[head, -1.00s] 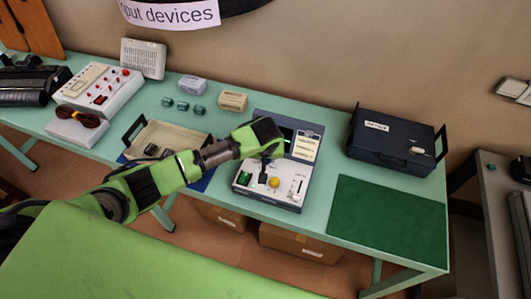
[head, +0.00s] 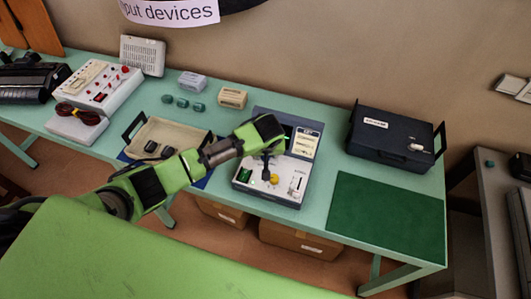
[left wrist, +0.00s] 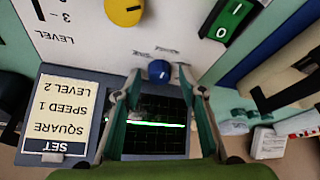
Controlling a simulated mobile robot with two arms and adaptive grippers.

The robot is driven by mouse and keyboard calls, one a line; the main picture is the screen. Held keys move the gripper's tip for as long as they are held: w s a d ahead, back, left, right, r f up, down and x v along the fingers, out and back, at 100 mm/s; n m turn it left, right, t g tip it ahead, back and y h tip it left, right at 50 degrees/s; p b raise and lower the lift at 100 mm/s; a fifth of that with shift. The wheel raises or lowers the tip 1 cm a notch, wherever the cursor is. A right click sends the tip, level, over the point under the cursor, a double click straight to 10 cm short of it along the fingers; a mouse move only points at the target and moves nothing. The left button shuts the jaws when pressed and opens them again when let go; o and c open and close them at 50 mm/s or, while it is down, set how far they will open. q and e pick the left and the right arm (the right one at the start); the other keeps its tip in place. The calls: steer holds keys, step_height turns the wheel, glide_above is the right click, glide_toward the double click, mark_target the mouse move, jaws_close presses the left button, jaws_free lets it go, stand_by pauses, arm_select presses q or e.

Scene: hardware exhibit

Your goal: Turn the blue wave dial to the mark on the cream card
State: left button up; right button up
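The device (head: 270,198) on the bench has a light control panel, a dark screen and a cream card (head: 304,144). In the left wrist view the card (left wrist: 57,115) is upside down and reads SET, SQUARE, SPEED 1, LEVEL 2. The blue wave dial (left wrist: 159,70) is a small round knob there, with marks beside it too small to read. My left gripper (left wrist: 160,78) has a finger on each side of the dial, with gaps showing. In the head view my left gripper (head: 267,166) points down over the panel and hides the dial. My right gripper is not in view.
A yellow dial (left wrist: 123,10) and a green rocker switch (left wrist: 229,18) sit close to the blue dial. A tray (head: 172,135) stands left of the device and a dark case (head: 385,145) right. The green mat (head: 385,215) is clear.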

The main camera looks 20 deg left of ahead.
arm_select(q)
steer(key=v, duration=1.2)
